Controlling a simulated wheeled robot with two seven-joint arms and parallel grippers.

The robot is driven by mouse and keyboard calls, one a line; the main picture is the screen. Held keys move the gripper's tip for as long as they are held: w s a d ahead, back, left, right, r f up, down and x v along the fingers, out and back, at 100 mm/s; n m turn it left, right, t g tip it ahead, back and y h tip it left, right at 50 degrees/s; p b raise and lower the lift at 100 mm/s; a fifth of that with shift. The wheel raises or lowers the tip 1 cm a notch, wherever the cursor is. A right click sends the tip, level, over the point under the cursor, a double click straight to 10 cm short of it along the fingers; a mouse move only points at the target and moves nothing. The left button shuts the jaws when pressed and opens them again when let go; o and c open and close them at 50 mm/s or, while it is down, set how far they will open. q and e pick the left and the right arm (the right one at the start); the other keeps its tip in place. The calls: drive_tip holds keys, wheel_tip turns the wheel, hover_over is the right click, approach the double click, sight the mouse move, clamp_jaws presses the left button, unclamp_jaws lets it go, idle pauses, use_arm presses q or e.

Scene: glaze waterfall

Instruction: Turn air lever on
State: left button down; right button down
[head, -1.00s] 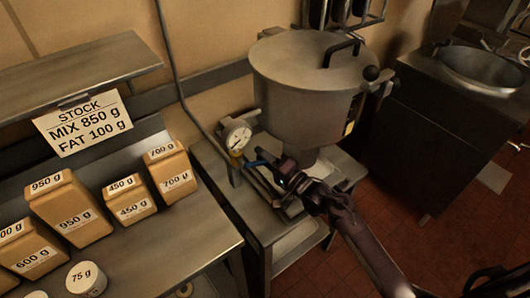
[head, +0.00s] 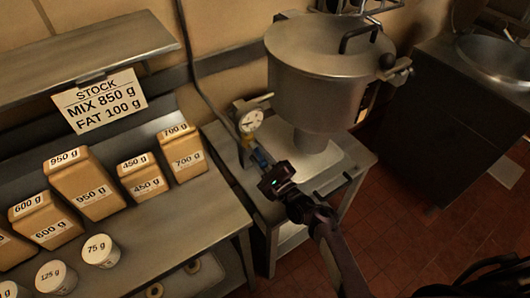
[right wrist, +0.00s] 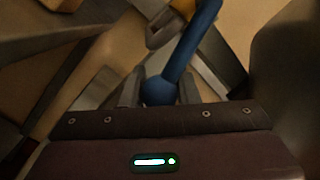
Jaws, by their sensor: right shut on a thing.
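The air lever (head: 260,157) is a blue handle beside the round white gauge (head: 251,120), under the left side of the big metal hopper. My right gripper (head: 267,172) is at the lever's near end in the head view. In the right wrist view, the blue lever (right wrist: 190,50) slants down to a rounded blue end (right wrist: 158,90) between the fingers of my right gripper (right wrist: 158,95), which is shut on it. The fingers partly hide that end. My left gripper is not in view.
The metal hopper (head: 325,85) stands on a steel stand (head: 345,165). At left, a steel counter (head: 185,225) holds several labelled tan packs and white tubs, below a stock sign (head: 98,100). A dark cabinet with a basin (head: 495,62) stands at right. Red tiled floor (head: 400,240) is open between.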

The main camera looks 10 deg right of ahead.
drive_tip(key=shift+s+a+f+m+h, duration=0.15)
drive_tip(key=shift+a+m, duration=0.15)
drive_tip(key=shift+m, duration=0.3)
drive_tip(key=shift+s+a+f+m+h, duration=0.15)
drive_tip(key=shift+a+m, duration=0.15)
drive_tip(key=shift+m, duration=0.3)
drive_tip(key=shift+r, duration=0.1)
drive_tip(key=c, duration=1.1)
unclamp_jaws()
drive_tip(key=shift+w, duration=0.1)
drive_tip(key=v, duration=0.8)
drive_tip(key=shift+b, duration=0.4)
drive_tip(key=shift+w, duration=0.1)
drive_tip(key=shift+c, duration=0.2)
